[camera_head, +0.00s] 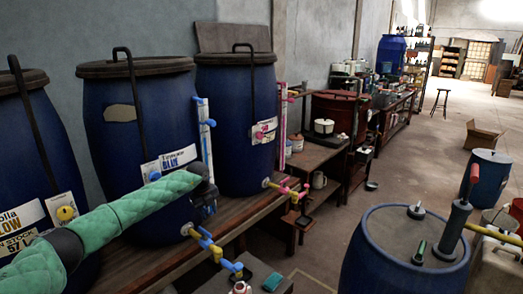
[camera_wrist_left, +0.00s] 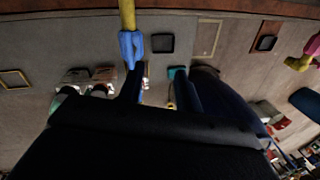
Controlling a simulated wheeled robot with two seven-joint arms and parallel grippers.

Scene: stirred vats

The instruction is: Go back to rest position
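My left arm, in a green quilted sleeve, reaches in from the left in the head view. Its dark left gripper (camera_head: 206,208) is in front of the middle blue vat (camera_head: 135,130), above the vat's yellow and blue tap (camera_head: 208,243). In the left wrist view, the two dark fingers of the left gripper (camera_wrist_left: 160,88) stand apart with nothing visible between them. A blue tap handle on a yellow pipe (camera_wrist_left: 131,42) shows beyond one finger; whether they touch is unclear. My right gripper is in neither view.
Another blue vat with a pink tap (camera_head: 288,189) stands to the right on the wooden bench (camera_head: 170,262). A blue barrel (camera_head: 385,262) with a red-handled pump (camera_head: 455,220) stands at the front right. Open floor (camera_head: 420,160) lies beyond it.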

